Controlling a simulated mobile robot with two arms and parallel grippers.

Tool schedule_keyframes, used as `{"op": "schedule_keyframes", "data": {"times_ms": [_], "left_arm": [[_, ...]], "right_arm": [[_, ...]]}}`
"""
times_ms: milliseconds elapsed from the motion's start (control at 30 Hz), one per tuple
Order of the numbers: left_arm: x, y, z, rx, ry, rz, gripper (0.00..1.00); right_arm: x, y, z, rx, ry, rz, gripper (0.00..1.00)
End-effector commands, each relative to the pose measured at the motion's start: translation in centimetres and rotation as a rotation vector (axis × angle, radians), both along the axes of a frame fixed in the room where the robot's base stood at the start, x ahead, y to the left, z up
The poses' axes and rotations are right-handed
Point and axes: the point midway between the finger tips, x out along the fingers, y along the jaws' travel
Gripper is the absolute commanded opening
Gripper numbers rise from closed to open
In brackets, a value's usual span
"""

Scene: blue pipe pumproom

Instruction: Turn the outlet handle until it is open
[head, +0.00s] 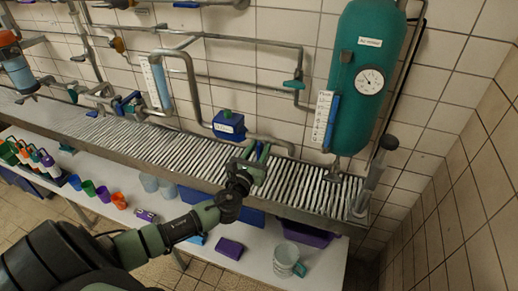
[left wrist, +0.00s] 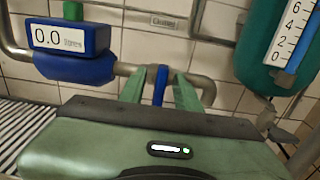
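The blue outlet handle (left wrist: 160,86) sits on a grey pipe (left wrist: 205,84) along the tiled wall. In the left wrist view it stands upright between the two green fingers of my left gripper (left wrist: 160,92), with a gap showing on each side. A small wall label (left wrist: 163,22) above it appears to read "Closed". In the head view my left gripper (head: 254,152) reaches up to the pipe above the right part of the slatted bench, and the handle is largely hidden among the fingers. My right gripper is not in view.
A blue meter (left wrist: 75,52) reading 0.0 is left of the handle. A green tank (head: 368,75) with a gauge stands to the right.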

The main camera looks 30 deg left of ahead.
Motion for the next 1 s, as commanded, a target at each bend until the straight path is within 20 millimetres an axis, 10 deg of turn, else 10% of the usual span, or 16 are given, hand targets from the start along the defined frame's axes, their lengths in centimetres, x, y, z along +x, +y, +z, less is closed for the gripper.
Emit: {"op": "schedule_keyframes", "data": {"times_ms": [67, 200, 1000], "left_arm": [[0.0, 0.0, 0.0, -0.001, 0.000, 0.000, 0.33], [0.0, 0.0, 0.0, -0.001, 0.000, 0.000, 0.00], [-0.1, 0.3, -0.3, -0.313, -0.075, 0.001, 0.00]], "right_arm": [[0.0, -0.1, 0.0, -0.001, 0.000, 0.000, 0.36], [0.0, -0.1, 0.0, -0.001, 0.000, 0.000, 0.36], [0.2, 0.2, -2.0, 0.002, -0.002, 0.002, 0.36]]}}
